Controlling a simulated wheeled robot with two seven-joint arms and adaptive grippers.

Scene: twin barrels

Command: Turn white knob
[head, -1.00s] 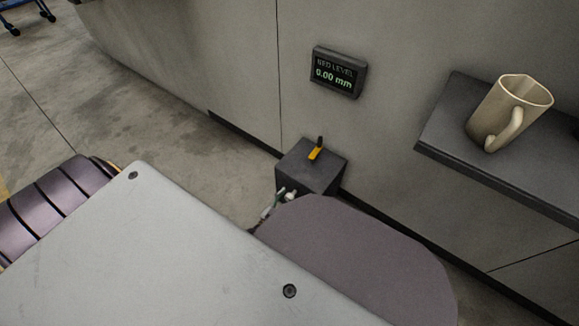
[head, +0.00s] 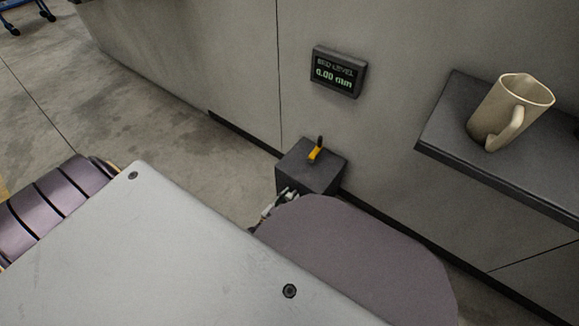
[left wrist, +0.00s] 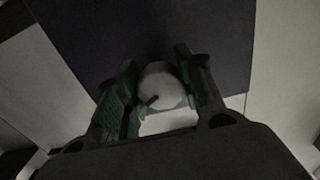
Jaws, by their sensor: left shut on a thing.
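The white knob (left wrist: 160,84) shows in the left wrist view, between the two fingers of my left gripper (left wrist: 158,92). It has a small dark mark on its face, and the fingers are shut on its sides. In the head view my left gripper (head: 278,203) is mostly hidden behind my own arm; only a bit shows at the near side of a dark box (head: 312,170). The knob is hidden there. My right gripper is not in view.
A yellow-and-black lever (head: 315,152) stands on top of the box. A display (head: 338,72) on the grey wall reads "BED LEVEL" and about 0.00 mm. A beige mug (head: 497,115) stands on a dark shelf (head: 440,140) at the right. Concrete floor is open at the left.

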